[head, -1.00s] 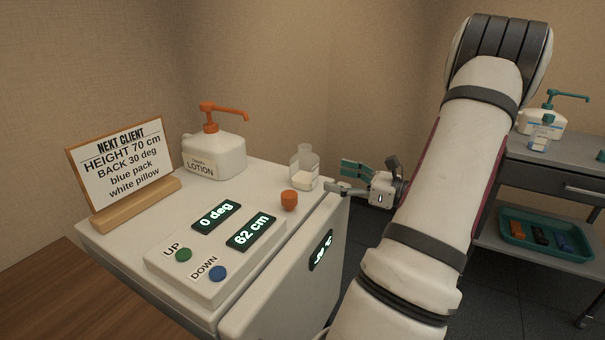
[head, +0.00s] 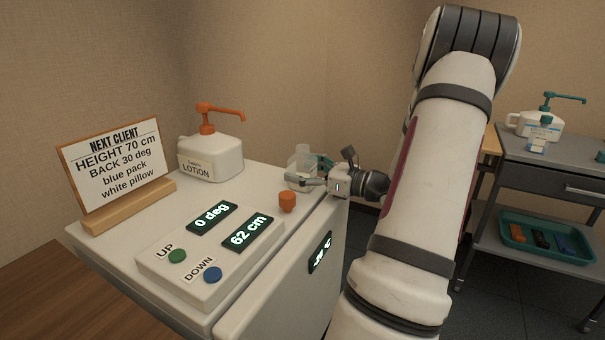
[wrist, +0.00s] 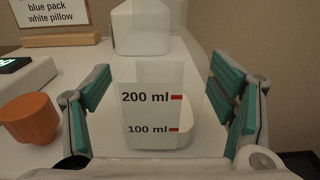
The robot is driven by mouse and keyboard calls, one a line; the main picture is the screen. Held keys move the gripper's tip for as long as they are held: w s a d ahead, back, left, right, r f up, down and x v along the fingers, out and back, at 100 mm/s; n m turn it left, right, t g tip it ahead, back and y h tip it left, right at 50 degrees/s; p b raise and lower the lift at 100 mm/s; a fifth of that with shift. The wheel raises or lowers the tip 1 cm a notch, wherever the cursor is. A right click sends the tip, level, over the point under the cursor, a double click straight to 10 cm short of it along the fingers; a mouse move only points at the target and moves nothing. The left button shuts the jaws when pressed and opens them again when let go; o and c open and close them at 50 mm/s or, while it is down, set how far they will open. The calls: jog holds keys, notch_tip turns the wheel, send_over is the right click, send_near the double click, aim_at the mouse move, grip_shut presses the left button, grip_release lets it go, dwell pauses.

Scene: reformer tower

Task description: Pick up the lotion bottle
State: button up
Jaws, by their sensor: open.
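A small clear bottle (head: 301,161) stands upright near the right edge of the white cabinet top. In the wrist view this bottle (wrist: 150,106) shows 200 ml and 100 ml marks in red and black, with something whitish low on its right side. My gripper (head: 312,172) is open, its teal-padded fingers on either side of the clear bottle, with gaps visible on both sides in the wrist view. A larger white jug labelled LOTION (head: 211,158), with an orange pump, stands behind to the left. Its lower body (wrist: 140,28) shows beyond the clear bottle in the wrist view.
A control panel (head: 205,255) with UP and DOWN buttons and a sign (head: 115,170) share the top. A grey cart (head: 560,165) stands at right.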

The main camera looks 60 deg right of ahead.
jog(key=shift+c, duration=0.6)
jog(key=c, duration=1.2)
jog(key=shift+o, duration=0.2)
jog(key=shift+r, duration=0.15)
jog(key=shift+r+p, duration=0.7)
jog(key=shift+r, duration=0.6)
jog(key=s+d+r+p, duration=0.2)
jog(key=s+d, duration=0.4)
jog(key=s, duration=0.8)
jog(key=shift+s+p, duration=0.4)
jog(key=shift+p, duration=0.5)
